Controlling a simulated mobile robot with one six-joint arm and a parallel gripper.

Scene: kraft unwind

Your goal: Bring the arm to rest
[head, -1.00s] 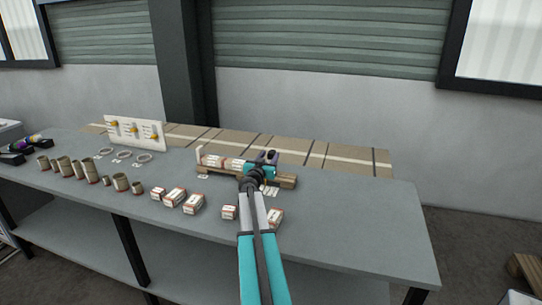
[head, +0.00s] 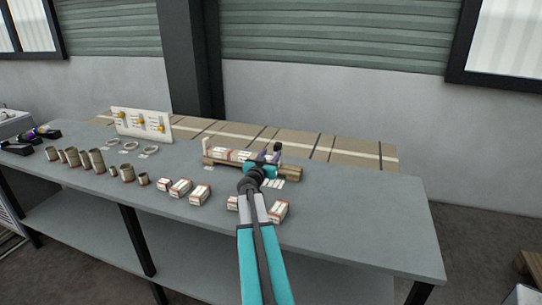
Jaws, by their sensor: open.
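My arm reaches up from the bottom of the head view over the grey bench (head: 350,220). My gripper (head: 272,150) is at its far end, jaws open, in front of a wooden cradle (head: 288,173). A row of small white and red boxes (head: 230,154) lies in the cradle, to the left of my gripper. My wrist and gripper hide part of the cradle and some white labels. I cannot tell whether the gripper touches the cradle or boxes.
Several small boxes (head: 180,187) stand on the bench front, one partly behind my arm. Brown cardboard tubes (head: 97,160), white rings (head: 131,145) and a white board (head: 141,124) are at left. The bench's right end is clear.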

